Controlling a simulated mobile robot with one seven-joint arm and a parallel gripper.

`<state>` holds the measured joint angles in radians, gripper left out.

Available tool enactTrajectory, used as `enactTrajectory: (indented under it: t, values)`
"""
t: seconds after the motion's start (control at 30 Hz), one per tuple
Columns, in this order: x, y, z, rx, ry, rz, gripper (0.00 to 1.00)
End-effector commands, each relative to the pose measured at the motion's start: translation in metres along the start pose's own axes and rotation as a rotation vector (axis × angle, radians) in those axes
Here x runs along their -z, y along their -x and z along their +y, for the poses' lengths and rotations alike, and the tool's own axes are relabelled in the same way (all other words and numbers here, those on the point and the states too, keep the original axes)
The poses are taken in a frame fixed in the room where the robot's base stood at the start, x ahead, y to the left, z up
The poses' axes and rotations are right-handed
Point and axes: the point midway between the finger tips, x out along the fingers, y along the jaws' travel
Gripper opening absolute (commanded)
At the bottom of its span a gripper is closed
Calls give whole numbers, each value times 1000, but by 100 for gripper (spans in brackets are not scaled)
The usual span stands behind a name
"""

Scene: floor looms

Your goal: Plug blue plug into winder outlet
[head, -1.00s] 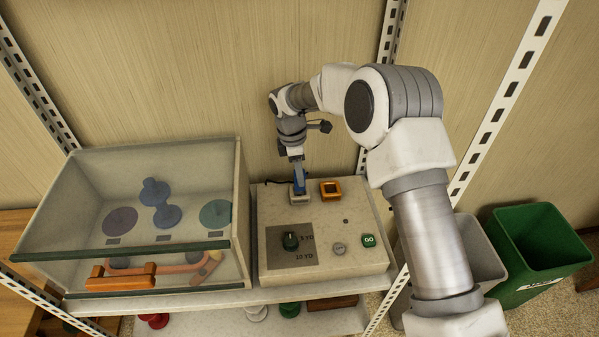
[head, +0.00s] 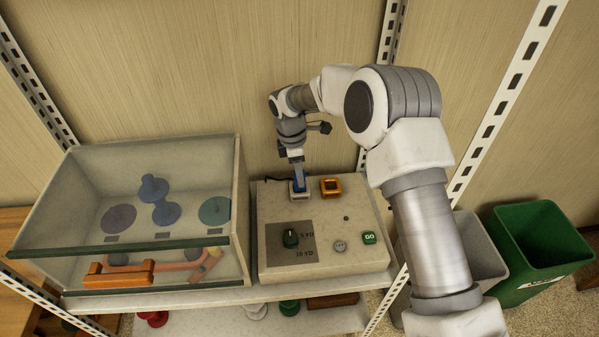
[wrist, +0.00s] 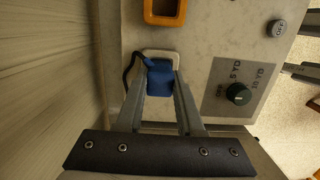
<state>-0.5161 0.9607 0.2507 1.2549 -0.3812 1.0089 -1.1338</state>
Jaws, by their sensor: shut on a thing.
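The blue plug (wrist: 160,80) is between the fingers of my gripper (wrist: 160,92), which is shut on it. In the head view, the blue plug (head: 299,184) points down at the white-rimmed outlet (head: 299,195) on top of the beige winder box (head: 350,215). In the wrist view, the plug overlaps the white outlet rim (wrist: 162,55). How deep it sits is hidden by the plug and fingers. A black cord (wrist: 128,75) runs from beside the plug. In the head view, my gripper (head: 298,178) is above the outlet at the box's back left.
An orange square socket (head: 330,187) sits right beside the outlet. The box top also has a dark green knob (head: 290,238), a grey button (head: 340,246) and a green GO button (head: 369,237). A clear-fronted case (head: 60,215) stands close on the left. White shelf posts (head: 510,90) flank the area.

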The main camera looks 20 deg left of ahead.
Motion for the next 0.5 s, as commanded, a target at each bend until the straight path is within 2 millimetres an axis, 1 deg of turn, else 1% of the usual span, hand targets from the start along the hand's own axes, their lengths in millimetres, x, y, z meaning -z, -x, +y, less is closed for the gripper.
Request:
enactTrajectory:
  t: [0.5]
  values:
    - [2,-14,0,0,0,0,0]
